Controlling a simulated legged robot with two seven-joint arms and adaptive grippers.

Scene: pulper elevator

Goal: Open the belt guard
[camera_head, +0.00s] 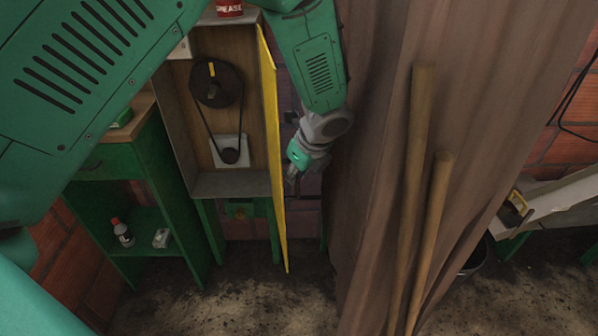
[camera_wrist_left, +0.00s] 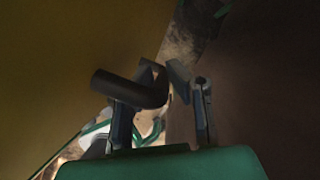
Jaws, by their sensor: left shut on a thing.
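The belt guard (camera_head: 271,140) is a thin yellow panel, swung out and seen nearly edge-on at the right side of the pulper housing (camera_head: 231,184). Inside the housing a large dark pulley (camera_head: 216,84), a belt and a small pulley (camera_head: 230,155) are exposed. My left gripper (camera_head: 293,178) is on the right, outer side of the guard. In the left wrist view, a dark bent handle (camera_wrist_left: 130,88) projects from the yellow guard, and my left gripper (camera_wrist_left: 165,105) is shut on it near its bend. My right gripper is not in view.
A brown curtain (camera_head: 375,150) hangs close to the right of my left gripper, with two wooden poles (camera_head: 425,210) leaning before it. A green cabinet (camera_head: 150,170) with a bottle (camera_head: 122,232) stands left. A red grease can (camera_head: 229,8) sits on the housing.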

